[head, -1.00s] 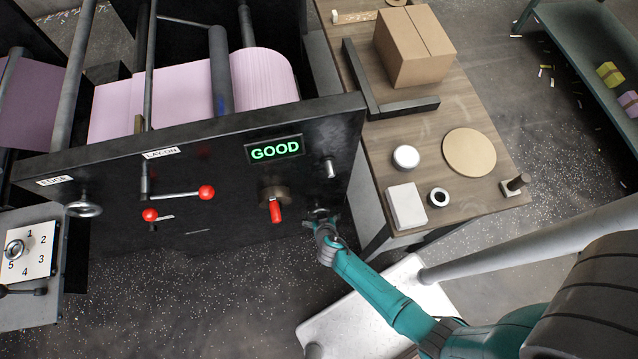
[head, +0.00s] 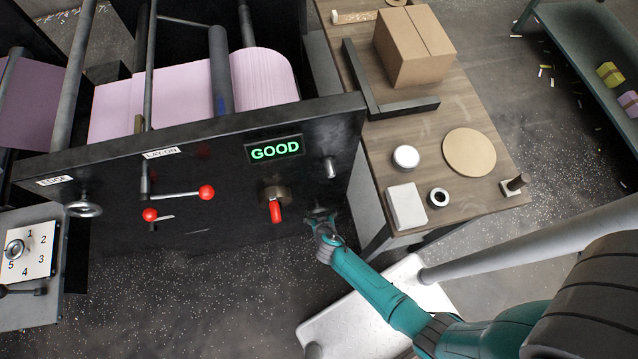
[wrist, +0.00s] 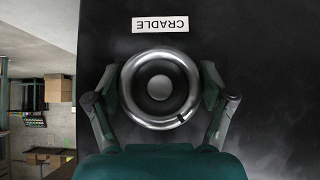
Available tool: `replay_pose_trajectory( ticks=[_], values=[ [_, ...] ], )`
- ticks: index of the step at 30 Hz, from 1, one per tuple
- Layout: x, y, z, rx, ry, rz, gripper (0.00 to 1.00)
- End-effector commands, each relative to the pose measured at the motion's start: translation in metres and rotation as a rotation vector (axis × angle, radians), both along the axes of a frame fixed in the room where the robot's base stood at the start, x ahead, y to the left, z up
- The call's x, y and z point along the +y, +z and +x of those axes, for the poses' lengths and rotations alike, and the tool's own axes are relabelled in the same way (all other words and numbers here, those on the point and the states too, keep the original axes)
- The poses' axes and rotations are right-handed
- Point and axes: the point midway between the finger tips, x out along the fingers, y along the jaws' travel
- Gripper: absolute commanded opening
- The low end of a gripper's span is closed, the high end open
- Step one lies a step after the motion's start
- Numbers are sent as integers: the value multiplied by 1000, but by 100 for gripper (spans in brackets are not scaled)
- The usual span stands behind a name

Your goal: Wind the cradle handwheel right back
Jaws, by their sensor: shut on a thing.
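My gripper (wrist: 160,92) is shut on the wheel, with one finger at each side of the rim. In the head view my gripper (head: 320,218) is against the lower right of the panel, and it hides most of the wheel.
The panel (head: 110,200) also carries a lit GOOD display (head: 275,149), a red-handled knob (head: 276,211) and two red-knobbed levers (head: 206,192). A wooden table (head: 450,140) with a cardboard box (head: 414,45) stands to the right.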

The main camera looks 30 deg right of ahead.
Motion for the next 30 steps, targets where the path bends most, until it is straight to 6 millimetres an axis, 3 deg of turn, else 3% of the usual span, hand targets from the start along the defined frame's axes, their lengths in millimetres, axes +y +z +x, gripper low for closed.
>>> replay_pose_trajectory(
  ticks=[8,30],
  values=[
    [1,0,1,39,4,-123,46],
    [-1,2,1,245,2,-762,46]
  ],
)
